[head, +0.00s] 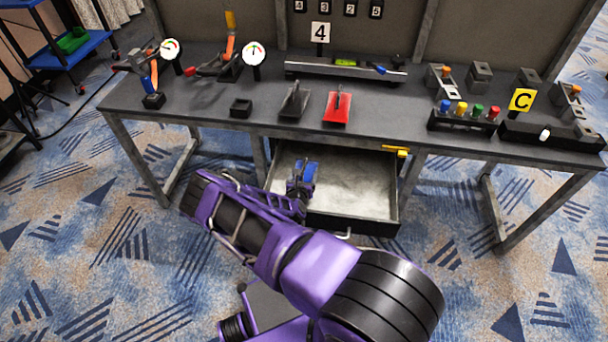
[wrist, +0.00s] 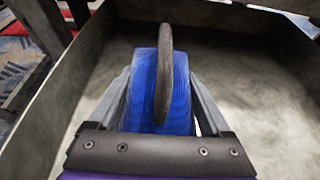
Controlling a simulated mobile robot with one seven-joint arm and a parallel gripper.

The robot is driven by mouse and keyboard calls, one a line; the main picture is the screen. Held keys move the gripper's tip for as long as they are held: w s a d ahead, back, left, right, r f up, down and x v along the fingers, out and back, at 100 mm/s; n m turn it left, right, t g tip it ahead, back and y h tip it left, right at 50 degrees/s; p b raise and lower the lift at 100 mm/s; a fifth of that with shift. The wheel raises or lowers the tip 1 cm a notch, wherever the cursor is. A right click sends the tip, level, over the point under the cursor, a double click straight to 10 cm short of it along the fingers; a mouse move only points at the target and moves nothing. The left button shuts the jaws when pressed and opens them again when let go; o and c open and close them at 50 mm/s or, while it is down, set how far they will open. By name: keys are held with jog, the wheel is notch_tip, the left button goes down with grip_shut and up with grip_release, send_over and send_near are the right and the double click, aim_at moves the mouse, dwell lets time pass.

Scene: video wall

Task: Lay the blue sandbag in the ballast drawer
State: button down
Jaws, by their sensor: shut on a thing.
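The blue sandbag (wrist: 145,95) is between my gripper's fingers in the wrist view, with a dark upright strap or handle at its middle. In the head view the blue sandbag (head: 309,172) shows as a small patch at the end of my arm. My gripper (head: 301,188) is shut on it, over the left part of the open ballast drawer (head: 395,200). The wrist view shows the drawer's pale inside floor (wrist: 260,90) around the bag. I cannot tell whether the bag touches the floor. My arm hides part of the drawer's left side.
The workbench (head: 210,105) stands above the drawer, with its edge close behind my gripper. A red block with a handle (head: 337,108) and a grey one (head: 295,102) sit on it. A yellow piece (head: 396,151) is at the drawer's back right. The drawer's right half is empty.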

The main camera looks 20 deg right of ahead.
jog(key=shift+w+f, duration=0.1)
grip_release()
jog(key=shift+f, duration=0.1)
jog(key=shift+r, duration=0.2)
jog(key=shift+a+r+p, duration=0.1)
jog(key=shift+r+p, duration=0.3)
jog(key=shift+r, duration=0.15)
jog(key=v, duration=1.2)
jog(key=shift+f, duration=0.2)
